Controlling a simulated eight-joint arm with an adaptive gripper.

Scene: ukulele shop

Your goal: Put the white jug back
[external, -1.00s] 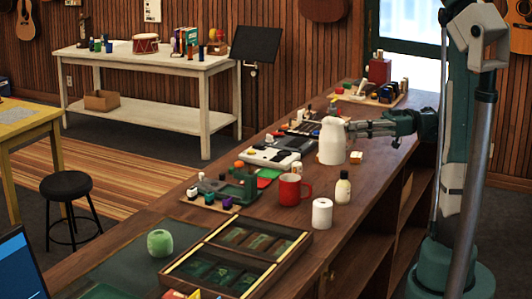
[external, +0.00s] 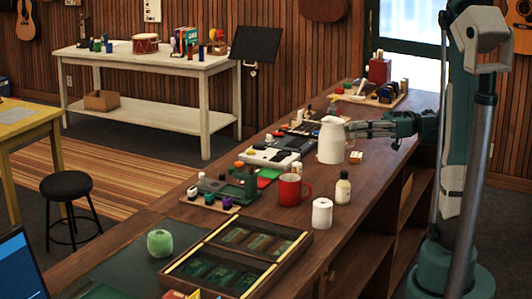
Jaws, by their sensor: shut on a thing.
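The white jug (external: 331,142) stands upright at the middle of the long wooden counter, behind the red mug. My gripper (external: 352,130) reaches in from the right and is shut on the jug at its right side, near the handle. The fingertips are small here and partly merge with the jug's edge. I cannot tell whether the jug's base touches the counter.
A red mug (external: 290,190), a white roll (external: 322,213) and a small cream bottle (external: 343,188) stand in front of the jug. A white device (external: 270,157) lies to its left. A loaded tray (external: 370,95) lies behind. The counter's right edge is near.

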